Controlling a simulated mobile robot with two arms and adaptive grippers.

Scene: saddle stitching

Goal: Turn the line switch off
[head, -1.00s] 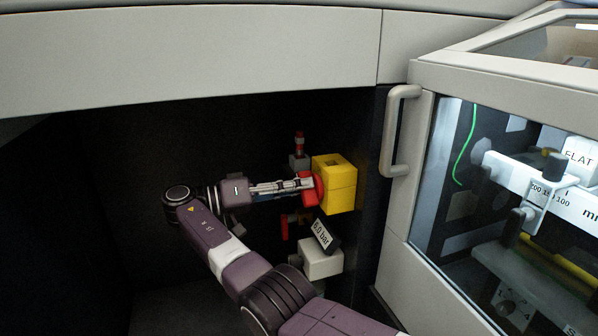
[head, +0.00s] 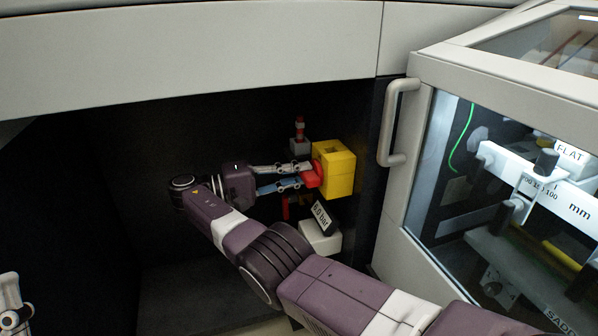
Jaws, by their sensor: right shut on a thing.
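The line switch is a yellow box (head: 342,172) with a red knob (head: 317,171) on its left-facing side, inside the dark recess. My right gripper (head: 306,175) reaches in from the left and is shut on the red knob. Its two fingers lie one above the other in the picture, and their tips partly hide the knob. A grey and dark part at the lower left edge looks like my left gripper (head: 12,306). It is cut off by the frame, and its fingertips are not clear.
A small red-topped fitting (head: 299,129) stands behind the switch. A glazed cabinet with a pale door handle (head: 398,122) stands close on the right.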

